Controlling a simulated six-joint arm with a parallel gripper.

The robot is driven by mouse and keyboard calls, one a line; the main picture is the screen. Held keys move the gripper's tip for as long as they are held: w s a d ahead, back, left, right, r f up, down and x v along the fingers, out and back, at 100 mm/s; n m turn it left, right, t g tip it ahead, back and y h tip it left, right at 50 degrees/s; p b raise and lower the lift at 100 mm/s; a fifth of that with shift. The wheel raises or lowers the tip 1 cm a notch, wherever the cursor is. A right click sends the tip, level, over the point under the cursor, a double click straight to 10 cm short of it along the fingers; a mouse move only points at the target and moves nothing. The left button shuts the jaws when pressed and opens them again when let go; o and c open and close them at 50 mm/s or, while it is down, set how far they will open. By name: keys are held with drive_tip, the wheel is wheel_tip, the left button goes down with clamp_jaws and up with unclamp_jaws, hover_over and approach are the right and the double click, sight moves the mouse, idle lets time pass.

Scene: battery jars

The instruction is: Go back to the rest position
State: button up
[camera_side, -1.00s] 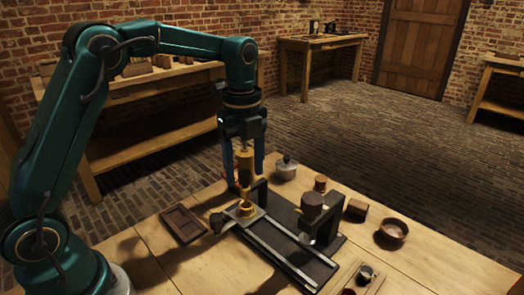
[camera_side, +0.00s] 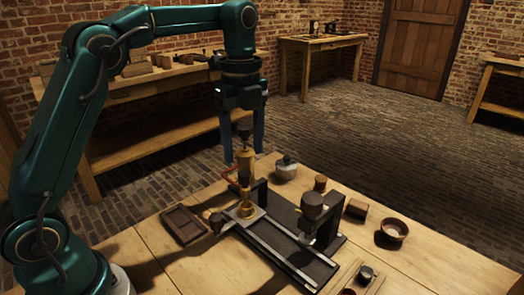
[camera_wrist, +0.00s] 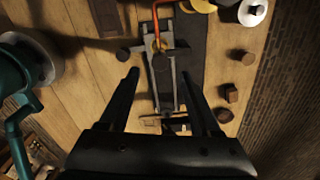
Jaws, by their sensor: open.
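My gripper (camera_side: 243,150) is open and empty, raised above the work table, with its two fingers pointing down. In the wrist view my gripper (camera_wrist: 162,85) shows its fingers spread wide with nothing between them. Just below it in the side view stands an upright brass-coloured cylinder (camera_side: 246,170) with a dark top, over a pale square plate on the dark base (camera_side: 290,240). The fingertips are about level with the cylinder's top or a little above its middle; I cannot tell the exact gap. An orange-red bent handle (camera_side: 229,171) is beside the cylinder.
The air above is clear.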

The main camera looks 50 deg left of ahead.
drive_tip(key=s+d+r+n+t, duration=0.2)
drive_tip(key=s+r+n+t, duration=0.15)
drive_tip(key=s+r, duration=0.45)
drive_tip(key=s+f+n+t, duration=0.2)
drive_tip(key=s+f+n, duration=0.7)
drive_tip(key=n, duration=0.8)
drive_tip(key=shift+d, duration=0.25)
drive_tip(key=shift+s+f, duration=0.1)
